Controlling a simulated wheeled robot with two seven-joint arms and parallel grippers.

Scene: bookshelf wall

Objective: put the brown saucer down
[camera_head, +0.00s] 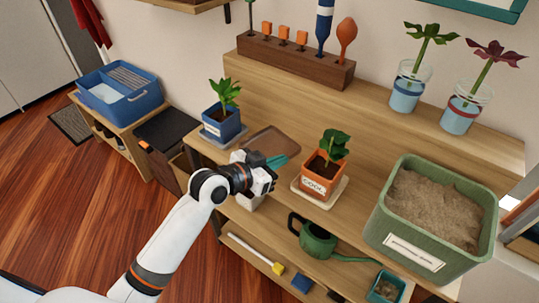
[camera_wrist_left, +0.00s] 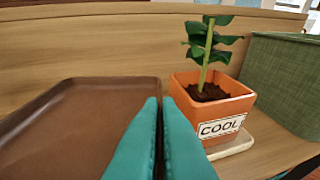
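The brown saucer (camera_head: 272,142) is a square, shallow tray with a low rim, between the blue pot and the orange pot. It also fills the left of the left wrist view (camera_wrist_left: 75,130), looks empty and lies about level. My left gripper (camera_head: 284,160) has teal fingers pressed close together; in the wrist view its fingertips (camera_wrist_left: 159,101) pinch the saucer's right rim, one on each side. I cannot tell whether the saucer touches the wooden shelf top. My right gripper is not in view.
An orange pot (camera_head: 321,178) labelled COOL stands on a pale saucer (camera_head: 308,196) close on the right. A blue pot (camera_head: 221,125) stands on the left. A green bin (camera_head: 468,272) is farther right. A watering can (camera_head: 318,238) sits on the lower shelf.

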